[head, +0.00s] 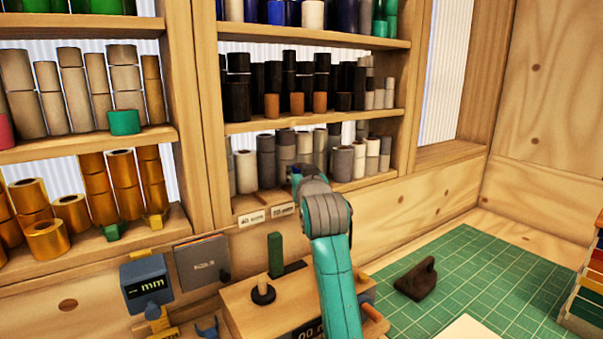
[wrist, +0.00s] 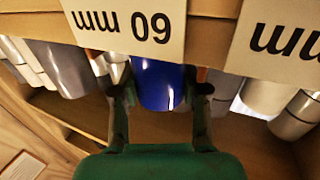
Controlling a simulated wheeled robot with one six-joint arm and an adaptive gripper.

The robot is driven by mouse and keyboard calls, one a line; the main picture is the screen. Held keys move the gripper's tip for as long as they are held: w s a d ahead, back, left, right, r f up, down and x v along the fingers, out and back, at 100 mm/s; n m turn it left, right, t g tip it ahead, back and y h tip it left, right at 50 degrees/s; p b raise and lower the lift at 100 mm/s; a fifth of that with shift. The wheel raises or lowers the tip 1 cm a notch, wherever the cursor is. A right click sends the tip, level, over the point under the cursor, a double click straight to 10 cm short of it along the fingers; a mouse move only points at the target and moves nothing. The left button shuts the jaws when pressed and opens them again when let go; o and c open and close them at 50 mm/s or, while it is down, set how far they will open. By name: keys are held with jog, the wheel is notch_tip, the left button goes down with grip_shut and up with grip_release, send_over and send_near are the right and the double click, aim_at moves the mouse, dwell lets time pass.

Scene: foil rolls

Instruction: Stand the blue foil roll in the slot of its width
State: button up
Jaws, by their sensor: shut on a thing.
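My gripper (wrist: 160,102) is shut on the blue foil roll (wrist: 158,82), with one finger on each side of it in the wrist view. The roll is at the shelf edge beside an upside-down 60 mm label (wrist: 128,25), which covers part of it. Whether the roll rests on the shelf is not clear. In the head view my gripper (head: 298,178) is at the lowest right shelf, above the front labels, one of them a 60 mm label (head: 283,210). My wrist hides most of the roll there.
Grey and silver rolls (head: 266,160) stand close around my gripper on that shelf. A wooden upright (head: 187,110) divides the shelves. Below are a mm gauge (head: 145,284) and a wooden block (head: 250,305). A dark object (head: 414,279) lies on the green mat (head: 465,270).

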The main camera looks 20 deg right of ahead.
jog(key=shift+f, duration=0.1)
jog(key=o, duration=1.3)
jog(key=shift+s, duration=0.2)
jog(key=s, duration=0.7)
jog(key=s+a, duration=0.1)
jog(key=s, duration=0.3)
jog(key=shift+s, duration=0.3)
